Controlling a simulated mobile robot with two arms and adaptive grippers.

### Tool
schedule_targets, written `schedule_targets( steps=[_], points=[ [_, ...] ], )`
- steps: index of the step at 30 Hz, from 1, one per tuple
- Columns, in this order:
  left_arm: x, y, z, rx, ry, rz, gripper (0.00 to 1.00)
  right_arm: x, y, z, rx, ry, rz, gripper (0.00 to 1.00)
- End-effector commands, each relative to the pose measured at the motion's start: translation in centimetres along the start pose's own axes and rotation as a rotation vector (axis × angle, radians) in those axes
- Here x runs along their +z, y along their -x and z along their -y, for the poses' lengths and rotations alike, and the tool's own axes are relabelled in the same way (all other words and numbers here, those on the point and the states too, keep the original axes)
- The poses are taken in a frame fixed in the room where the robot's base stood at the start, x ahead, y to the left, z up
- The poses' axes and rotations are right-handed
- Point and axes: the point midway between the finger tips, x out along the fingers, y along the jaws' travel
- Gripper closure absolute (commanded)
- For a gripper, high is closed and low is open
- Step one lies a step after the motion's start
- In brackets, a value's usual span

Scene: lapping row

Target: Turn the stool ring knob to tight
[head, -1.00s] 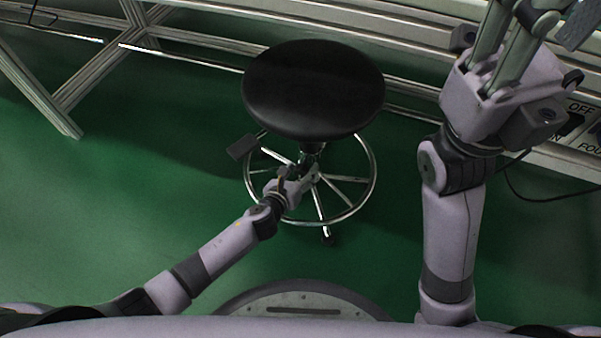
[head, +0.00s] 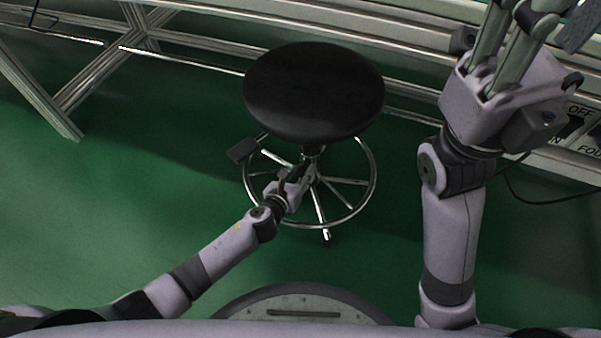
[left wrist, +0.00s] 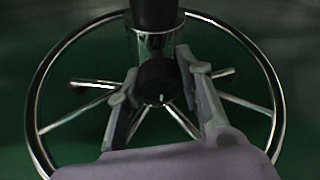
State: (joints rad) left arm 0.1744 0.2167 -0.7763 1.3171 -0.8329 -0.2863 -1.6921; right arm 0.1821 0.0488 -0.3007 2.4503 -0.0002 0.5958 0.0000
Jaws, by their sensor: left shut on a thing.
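The stool has a round black seat (head: 314,90) and a chrome foot ring (head: 372,180). In the left wrist view the black ring knob (left wrist: 158,80) sits on the chrome collar of the stool's column, with a small pale mark low on its face. My left gripper (left wrist: 160,84) has a finger on each side of the knob and is shut on it. In the head view my left gripper (head: 303,173) reaches in below the seat, and the knob is hidden there. My right gripper (head: 510,45) is raised at the upper right, away from the stool; its fingertips run near the picture's top edge.
A metal frame bench (head: 420,60) runs along the back behind the stool. The green floor (head: 120,215) is clear left of the stool.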

Motion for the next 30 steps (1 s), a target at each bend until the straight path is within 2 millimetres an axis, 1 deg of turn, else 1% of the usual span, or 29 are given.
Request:
schedule_targets(
  steps=[5, 11, 19, 30],
  points=[
    [-0.04, 0.01, -0.05, -0.005, 0.012, -0.001, 0.95, 0.0, 0.02, -0.01, 0.0, 0.0, 0.0, 0.6],
    [-0.06, 0.01, -0.11, -0.034, 0.082, -0.001, 0.95, 0.0, 0.08, -0.01, 0.001, 0.0, 0.001, 0.6],
    [-0.18, -0.06, -0.21, -0.107, 0.262, -0.001, 0.95, 0.09, 0.39, 0.05, -0.001, 0.001, 0.004, 0.6],
    [-0.21, -0.07, -0.25, -0.2, 0.485, -0.001, 0.95, -0.58, -0.41, 0.26, -0.016, 0.007, -0.039, 0.6]
  ],
)
